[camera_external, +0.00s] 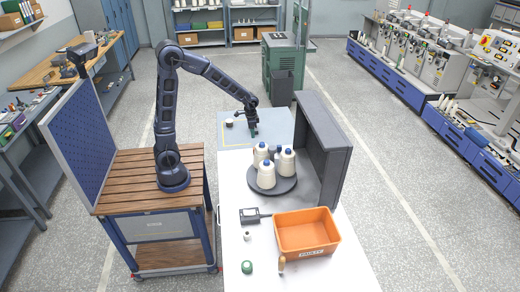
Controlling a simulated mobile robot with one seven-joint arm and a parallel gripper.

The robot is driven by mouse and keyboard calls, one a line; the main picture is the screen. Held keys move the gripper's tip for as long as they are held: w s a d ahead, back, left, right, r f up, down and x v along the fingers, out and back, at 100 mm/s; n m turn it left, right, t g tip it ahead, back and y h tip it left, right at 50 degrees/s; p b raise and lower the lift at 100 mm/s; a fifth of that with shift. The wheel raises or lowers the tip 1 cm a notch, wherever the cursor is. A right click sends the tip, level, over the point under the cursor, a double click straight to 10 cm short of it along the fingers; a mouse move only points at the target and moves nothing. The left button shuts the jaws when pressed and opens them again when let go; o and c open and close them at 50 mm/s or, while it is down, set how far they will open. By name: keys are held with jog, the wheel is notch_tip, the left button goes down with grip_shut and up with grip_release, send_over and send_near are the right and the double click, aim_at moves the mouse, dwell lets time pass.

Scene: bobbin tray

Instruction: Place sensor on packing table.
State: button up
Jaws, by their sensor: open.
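My gripper (252,131) is open, pointing down over the blue-grey surface with yellow lines (229,137) at the far end of the white table (235,180). A teal-green patch shows at its fingertips; I cannot tell whether it is part of the fingers or a thing between them. A small dark round thing (229,123) lies left of the gripper, apart from it. A dark grey device with a screen and a short stem (250,216) lies on the white table, far from the gripper. I cannot tell which thing is the sensor, nor which surface is the packing table.
White cones with blue tops (266,177) stand on a dark round tray (286,186) beside a tall grey panel (333,165). An orange bin (307,250), a green ball-like thing (246,267) and a small white bottle (247,236) are nearer the front.

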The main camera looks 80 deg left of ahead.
jog(key=s+d+r+t, duration=0.2)
jog(key=s+d+r, duration=0.7)
jog(key=s+r, duration=0.3)
jog(key=s+d+r+t, duration=0.1)
jog(key=s+d+r, duration=0.1)
jog(key=s, duration=0.4)
jog(key=s+d+r+t, duration=0.1)
jog(key=s+d+r, duration=0.2)
jog(key=s, duration=0.3)
jog(key=shift+s+d+r, duration=0.15)
jog(key=shift+s+d, duration=0.05)
jog(key=shift+s, duration=0.2)
